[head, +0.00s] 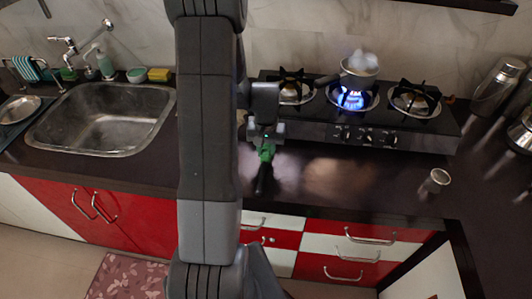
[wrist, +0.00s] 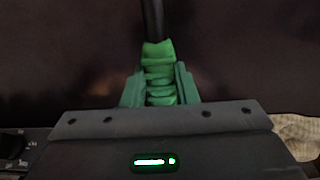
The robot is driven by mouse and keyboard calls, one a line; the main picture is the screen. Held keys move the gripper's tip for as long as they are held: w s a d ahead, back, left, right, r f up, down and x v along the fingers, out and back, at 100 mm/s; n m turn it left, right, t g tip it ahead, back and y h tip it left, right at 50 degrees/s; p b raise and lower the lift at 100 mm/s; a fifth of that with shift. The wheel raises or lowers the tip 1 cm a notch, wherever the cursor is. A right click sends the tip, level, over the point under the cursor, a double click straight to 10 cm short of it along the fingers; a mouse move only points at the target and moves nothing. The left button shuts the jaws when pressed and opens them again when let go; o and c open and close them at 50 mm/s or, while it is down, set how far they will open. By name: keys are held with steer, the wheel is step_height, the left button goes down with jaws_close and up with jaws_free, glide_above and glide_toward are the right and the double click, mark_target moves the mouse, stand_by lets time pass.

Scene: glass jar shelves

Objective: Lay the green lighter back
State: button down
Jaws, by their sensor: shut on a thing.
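The green lighter (head: 266,152) has a green grip and a dark rod (head: 262,180) that points toward the counter's front edge in the head view. My gripper (head: 265,136) is shut on the lighter's green grip, over the dark counter in front of the stove. In the wrist view the ribbed green grip (wrist: 160,75) sits between the two fingers of my gripper (wrist: 160,90), and the dark rod runs up out of the picture. I cannot tell whether the lighter touches the counter.
The stove (head: 380,133) stands behind, with a pot (head: 358,78) over a lit blue flame on its middle burner. A metal cup (head: 435,182) stands at the right. The sink (head: 100,120) is at the left. The dark counter (head: 340,180) right of the lighter is clear.

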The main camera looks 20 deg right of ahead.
steer(key=shift+f, duration=0.9)
steer(key=shift+f, duration=0.1)
steer(key=c, duration=1.1)
jaws_free()
steer(key=shift+c, duration=0.2)
step_height(320, 180, up, 12)
steer(key=b, duration=0.1)
